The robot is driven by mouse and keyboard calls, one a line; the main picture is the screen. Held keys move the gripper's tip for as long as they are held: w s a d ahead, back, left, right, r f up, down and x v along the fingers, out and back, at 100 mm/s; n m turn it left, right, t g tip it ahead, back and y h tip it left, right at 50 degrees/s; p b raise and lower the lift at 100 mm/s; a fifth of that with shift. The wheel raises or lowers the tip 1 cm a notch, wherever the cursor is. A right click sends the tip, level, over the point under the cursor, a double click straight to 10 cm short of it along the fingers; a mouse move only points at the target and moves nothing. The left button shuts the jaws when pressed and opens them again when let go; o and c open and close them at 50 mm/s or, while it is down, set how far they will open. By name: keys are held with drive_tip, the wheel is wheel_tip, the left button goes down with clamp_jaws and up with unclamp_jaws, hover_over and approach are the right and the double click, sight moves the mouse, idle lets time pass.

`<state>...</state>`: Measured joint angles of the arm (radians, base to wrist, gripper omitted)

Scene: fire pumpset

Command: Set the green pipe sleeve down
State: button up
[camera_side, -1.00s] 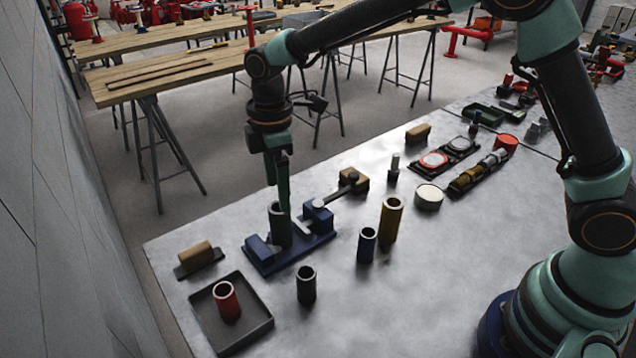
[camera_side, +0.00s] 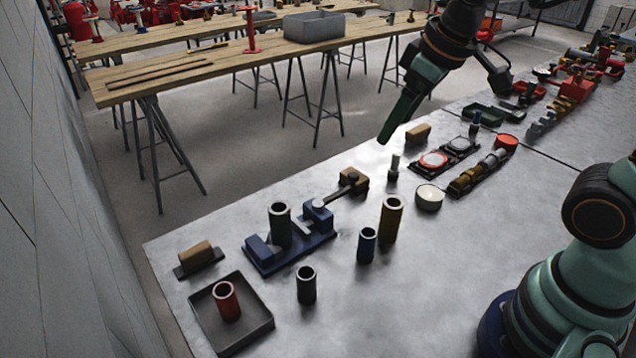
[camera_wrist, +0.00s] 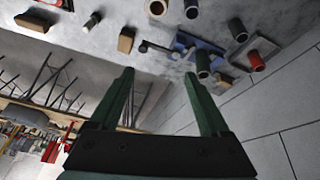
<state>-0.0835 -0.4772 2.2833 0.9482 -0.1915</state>
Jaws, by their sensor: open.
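The dark green pipe sleeve (camera_side: 280,226) stands upright on the blue vise (camera_side: 262,252) in the side view, between its blocks; I cannot tell whether they touch it. It also shows in the wrist view (camera_wrist: 203,66) beyond my fingertips. My gripper (camera_side: 384,140) is up in the air, well to the right of the sleeve and apart from it. In the wrist view my gripper (camera_wrist: 160,74) has its two green fingers spread, with nothing between them.
A red sleeve (camera_side: 227,300) stands in a dark tray (camera_side: 250,335). Dark (camera_side: 306,286), blue (camera_side: 367,246) and brass (camera_side: 391,220) sleeves stand near the vise. A wooden-topped block (camera_side: 197,255) lies left. The bench front at centre right is clear.

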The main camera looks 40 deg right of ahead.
drive_tip(key=s+d+m, duration=0.1)
drive_tip(key=s, duration=0.1)
drive_tip(key=s+d+f+m+t, duration=0.1)
drive_tip(key=m, duration=0.1)
drive_tip(key=shift+s+d, duration=0.35)
drive_tip(key=shift+s, duration=0.05)
